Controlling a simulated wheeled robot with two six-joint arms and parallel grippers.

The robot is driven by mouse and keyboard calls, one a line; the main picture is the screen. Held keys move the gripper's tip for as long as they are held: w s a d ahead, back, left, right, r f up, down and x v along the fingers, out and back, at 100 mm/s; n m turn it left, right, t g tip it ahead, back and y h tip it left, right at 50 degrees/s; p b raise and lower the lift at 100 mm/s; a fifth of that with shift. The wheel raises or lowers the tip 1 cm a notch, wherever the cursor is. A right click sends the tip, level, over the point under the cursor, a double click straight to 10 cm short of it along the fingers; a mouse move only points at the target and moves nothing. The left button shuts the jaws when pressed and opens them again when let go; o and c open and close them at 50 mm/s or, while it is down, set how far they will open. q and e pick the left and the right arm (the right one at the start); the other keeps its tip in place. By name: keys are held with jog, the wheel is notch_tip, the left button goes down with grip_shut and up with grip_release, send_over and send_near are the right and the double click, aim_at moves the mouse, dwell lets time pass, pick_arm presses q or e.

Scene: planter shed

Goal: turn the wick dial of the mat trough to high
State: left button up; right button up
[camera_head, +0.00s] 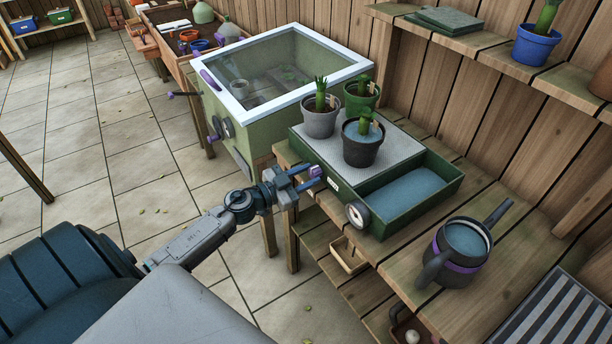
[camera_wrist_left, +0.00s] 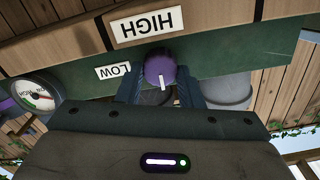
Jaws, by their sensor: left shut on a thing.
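The mat trough (camera_head: 405,222) is a green box on the wooden bench, with a grey mat at its left part and water in an open part at right. The purple wick dial (camera_head: 316,171) is on its front, near the left end. My left gripper (camera_head: 307,178) is shut on the dial, one finger at each side. In the left wrist view, the dial (camera_wrist_left: 160,68) shows a white pointer mark directed down, away from the upside-down HIGH label (camera_wrist_left: 145,24). The LOW label (camera_wrist_left: 113,71) is left of the dial. My right gripper is not in view.
Three potted plants stand on the mat, a black pot (camera_head: 362,145) nearest. A round gauge (camera_head: 358,214) is on the trough's front, right of the dial. A watering can (camera_head: 458,252) stands further right. A glass-topped cold frame (camera_head: 285,70) is close at the left.

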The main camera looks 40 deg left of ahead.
pick_arm(q)
jog(key=shift+m, duration=0.5)
jog(key=shift+r+m+p, duration=0.1)
jog(key=shift+m+p, duration=0.2)
jog(key=shift+p, duration=0.05)
jog(key=m, duration=0.3)
jog(key=shift+m+p, duration=0.3)
jog(key=m, duration=0.4)
jog(key=shift+d+f+m, duration=0.1)
jog(key=shift+f+m, duration=0.1)
jog(key=shift+m, duration=0.1)
jog(key=m+b, duration=0.1)
jog(key=m, duration=0.3)
jog(key=shift+f, duration=0.1)
jog(key=m+b, duration=0.2)
jog(key=m, duration=0.3)
jog(key=m+b, duration=0.2)
jog(key=m, duration=0.3)
jog(key=shift+s+f, duration=0.1)
jog(key=shift+f, duration=0.1)
jog(key=m+b, duration=0.4)
jog(key=m, duration=0.6)
jog(key=shift+b, duration=0.3)
jog(key=shift+m, duration=0.9)
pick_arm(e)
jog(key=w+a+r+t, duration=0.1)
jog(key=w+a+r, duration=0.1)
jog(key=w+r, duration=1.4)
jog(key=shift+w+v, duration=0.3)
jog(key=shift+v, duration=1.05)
